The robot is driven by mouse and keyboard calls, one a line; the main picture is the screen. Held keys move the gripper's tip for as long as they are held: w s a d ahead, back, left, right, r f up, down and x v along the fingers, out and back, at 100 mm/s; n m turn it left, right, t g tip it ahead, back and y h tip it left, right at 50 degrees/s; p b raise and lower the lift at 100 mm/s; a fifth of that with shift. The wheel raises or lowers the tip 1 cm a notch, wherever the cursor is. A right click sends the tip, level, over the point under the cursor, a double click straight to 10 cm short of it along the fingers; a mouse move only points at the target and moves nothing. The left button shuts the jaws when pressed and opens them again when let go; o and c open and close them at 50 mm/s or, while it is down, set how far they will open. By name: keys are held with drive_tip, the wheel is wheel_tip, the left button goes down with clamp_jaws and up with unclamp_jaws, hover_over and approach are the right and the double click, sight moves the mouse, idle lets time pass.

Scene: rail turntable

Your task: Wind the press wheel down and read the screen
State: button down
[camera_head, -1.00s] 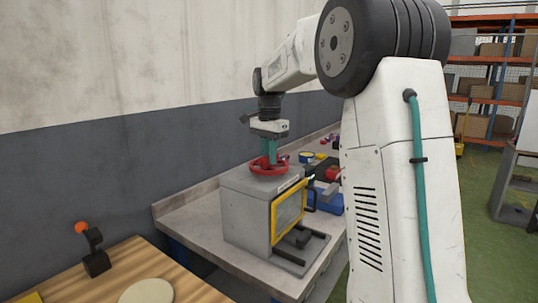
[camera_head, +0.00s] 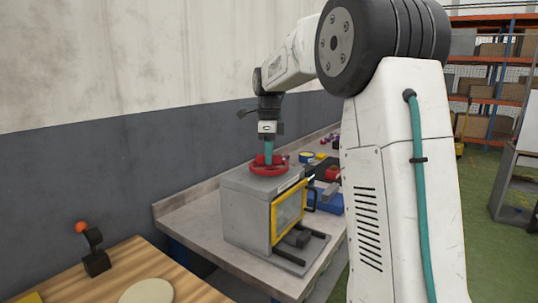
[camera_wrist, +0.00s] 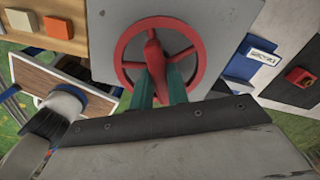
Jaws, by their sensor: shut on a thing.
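The red press wheel (camera_head: 270,172) lies flat on top of the grey press (camera_head: 246,210). My gripper (camera_head: 267,157) points straight down at the wheel's middle. In the wrist view its two teal fingers (camera_wrist: 159,75) are shut on the raised red grip across the hub, inside the red wheel rim (camera_wrist: 119,50). The press has a yellow-framed front panel (camera_head: 289,212), seen at a slant. No readable screen text shows in either view.
The press stands on a grey bench (camera_head: 190,220) against the wall. Blue and red items stand behind it. A wooden table (camera_head: 190,284) at the front left carries a small lever with an orange knob (camera_head: 82,228). Shelves (camera_head: 490,80) stand far right.

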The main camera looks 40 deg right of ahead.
drive_tip(key=m, duration=0.3)
drive_tip(key=shift+r+m, duration=0.1)
drive_tip(key=shift+m, duration=2.1)
drive_tip(key=c, duration=1.4)
unclamp_jaws()
drive_tip(key=shift+o, duration=0.2)
wheel_tip(320, 180, up, 8)
drive_tip(key=shift+f, duration=0.15)
